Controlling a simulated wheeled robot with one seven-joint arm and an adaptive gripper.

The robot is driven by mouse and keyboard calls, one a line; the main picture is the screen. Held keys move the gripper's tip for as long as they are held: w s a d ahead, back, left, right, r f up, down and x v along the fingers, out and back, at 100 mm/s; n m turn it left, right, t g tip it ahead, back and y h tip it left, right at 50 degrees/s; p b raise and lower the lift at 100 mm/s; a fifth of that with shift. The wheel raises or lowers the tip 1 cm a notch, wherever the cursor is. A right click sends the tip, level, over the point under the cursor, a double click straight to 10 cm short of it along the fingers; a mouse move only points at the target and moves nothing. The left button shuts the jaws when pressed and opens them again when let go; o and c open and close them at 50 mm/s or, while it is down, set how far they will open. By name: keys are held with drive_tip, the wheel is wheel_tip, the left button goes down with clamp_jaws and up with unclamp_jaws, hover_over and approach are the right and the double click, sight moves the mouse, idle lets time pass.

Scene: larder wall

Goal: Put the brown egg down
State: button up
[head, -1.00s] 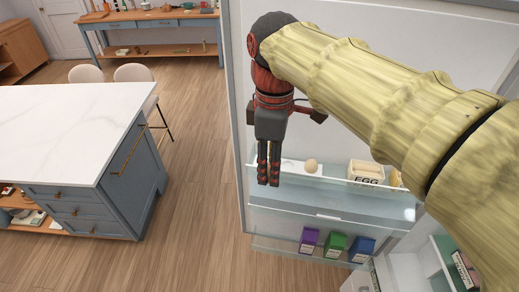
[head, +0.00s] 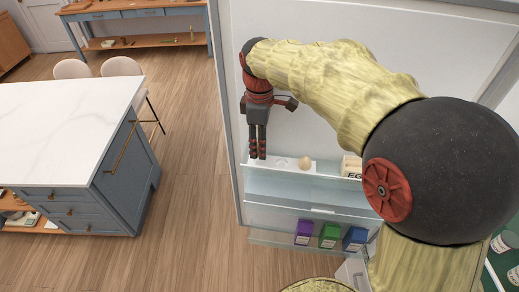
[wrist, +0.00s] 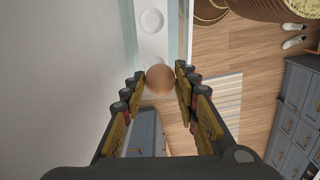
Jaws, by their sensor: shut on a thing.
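The brown egg (wrist: 160,78) sits between my fingertips in the wrist view. My gripper (head: 258,152) is shut on it, and it also fills the lower middle of the wrist view (wrist: 158,80). In the head view the fingers point down at the left end of the upper door shelf and hide the held egg. A white egg holder with round cups lies on that shelf (head: 281,164), to the right of my fingers. An empty cup (wrist: 151,20) shows beyond the egg in the wrist view. Another, paler egg (head: 305,163) stands in the holder.
An egg carton (head: 352,167) stands farther right on the same shelf, partly behind my arm. Purple (head: 304,232), green (head: 329,236) and blue (head: 355,239) boxes stand on the lower shelf. A marble-topped island (head: 66,130) is at the left, with open floor between.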

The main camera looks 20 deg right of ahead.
drive_tip(key=shift+w+d+f, duration=0.1)
drive_tip(key=shift+w+f, duration=0.2)
drive_tip(key=shift+f, duration=0.1)
drive_tip(key=f, duration=0.3)
drive_tip(key=shift+w+f+p, duration=0.25)
drive_tip(key=shift+f+p, duration=0.05)
drive_tip(key=shift+p, duration=0.05)
drive_tip(key=o, duration=0.9)
drive_tip(key=shift+c, duration=0.2)
